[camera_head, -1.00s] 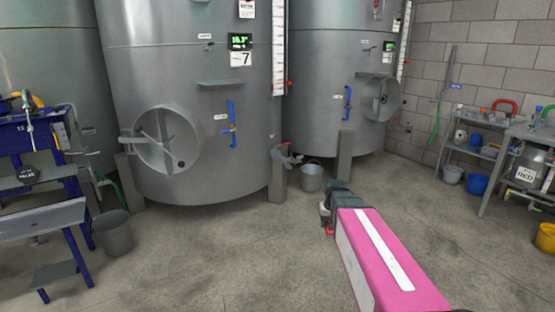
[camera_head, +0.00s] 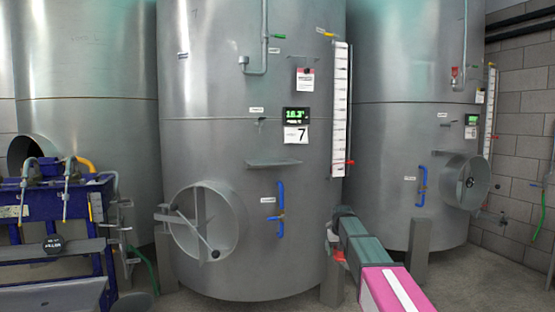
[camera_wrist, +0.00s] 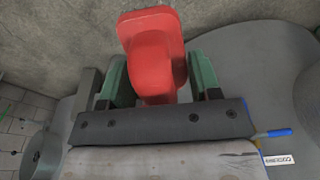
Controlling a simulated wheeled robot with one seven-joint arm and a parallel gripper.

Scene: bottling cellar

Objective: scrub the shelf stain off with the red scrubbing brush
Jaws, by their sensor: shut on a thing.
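The red scrubbing brush (camera_wrist: 157,55) fills the upper middle of the wrist view, with a flat block and a rounded grip. My gripper (camera_wrist: 160,85) is shut on it, one green finger on each side. In the head view my arm reaches from the bottom right towards tank 7, and a little red shows by its end. A small grey shelf (camera_head: 273,164) sticks out from the front of tank 7, up and left of my arm's end and apart from it. I cannot make out a stain on it at this size.
Tank 7 (camera_head: 240,75) has a round hatch (camera_head: 208,222), a blue-handled valve (camera_head: 281,210) and a white level gauge (camera_head: 340,110). A second tank (camera_head: 405,130) stands to the right. A blue-framed machine (camera_head: 60,215) stands at the left. Grey tank legs (camera_head: 418,250) stand near my arm.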

